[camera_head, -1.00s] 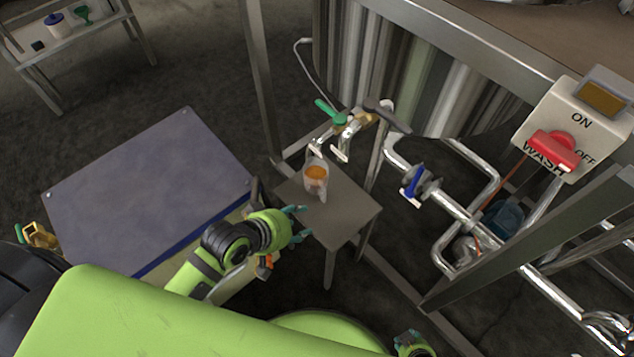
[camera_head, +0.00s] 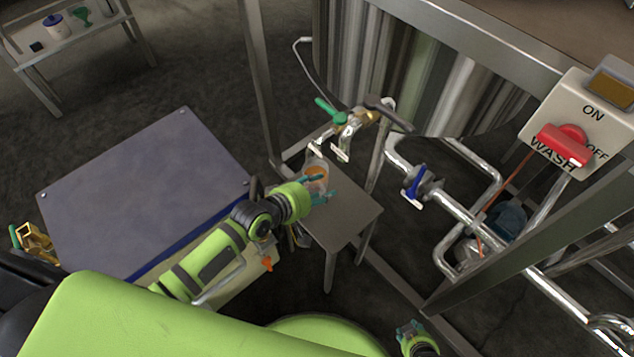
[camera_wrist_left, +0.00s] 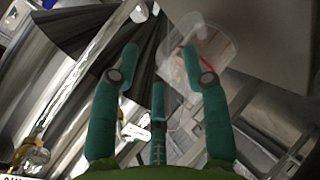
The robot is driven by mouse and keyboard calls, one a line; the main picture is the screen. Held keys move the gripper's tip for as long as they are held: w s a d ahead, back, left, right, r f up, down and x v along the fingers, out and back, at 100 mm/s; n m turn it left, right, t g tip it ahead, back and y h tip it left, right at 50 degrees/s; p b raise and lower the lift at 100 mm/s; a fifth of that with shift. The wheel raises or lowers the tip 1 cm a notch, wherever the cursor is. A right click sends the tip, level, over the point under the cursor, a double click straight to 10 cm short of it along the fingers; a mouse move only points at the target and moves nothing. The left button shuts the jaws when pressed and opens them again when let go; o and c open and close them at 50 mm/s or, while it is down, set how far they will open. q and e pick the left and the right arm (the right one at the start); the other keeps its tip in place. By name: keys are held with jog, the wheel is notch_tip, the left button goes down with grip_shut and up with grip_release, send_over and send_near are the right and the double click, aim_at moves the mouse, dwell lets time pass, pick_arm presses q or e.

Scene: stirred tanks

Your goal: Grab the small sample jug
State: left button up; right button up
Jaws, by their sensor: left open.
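The small sample jug (camera_head: 317,170) is clear, with orange contents, and stands on the small grey table (camera_head: 340,222) under the valves. My left gripper (camera_head: 327,188) is open, with its teal fingers right at the jug's near side, partly covering it. In the left wrist view the jug (camera_wrist_left: 217,50) is a see-through vessel at upper right, overlapped by one fingertip. The open left gripper (camera_wrist_left: 160,58) has its gap mostly left of the jug there. Whether a finger touches it I cannot tell. My right gripper (camera_head: 411,329) is low in the head view, far from the jug.
A green-handled valve (camera_head: 333,112) and metal spouts hang just above the jug. The steel tank (camera_head: 400,75) stands behind. A blue-handled valve (camera_head: 415,185) and pipes lie to the right. A blue-grey flat top (camera_head: 145,190) is at left. The table's front part is bare.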

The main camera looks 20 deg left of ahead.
pick_arm(q)
grip_shut()
jog(key=shift+r, duration=0.1)
dwell(0.3)
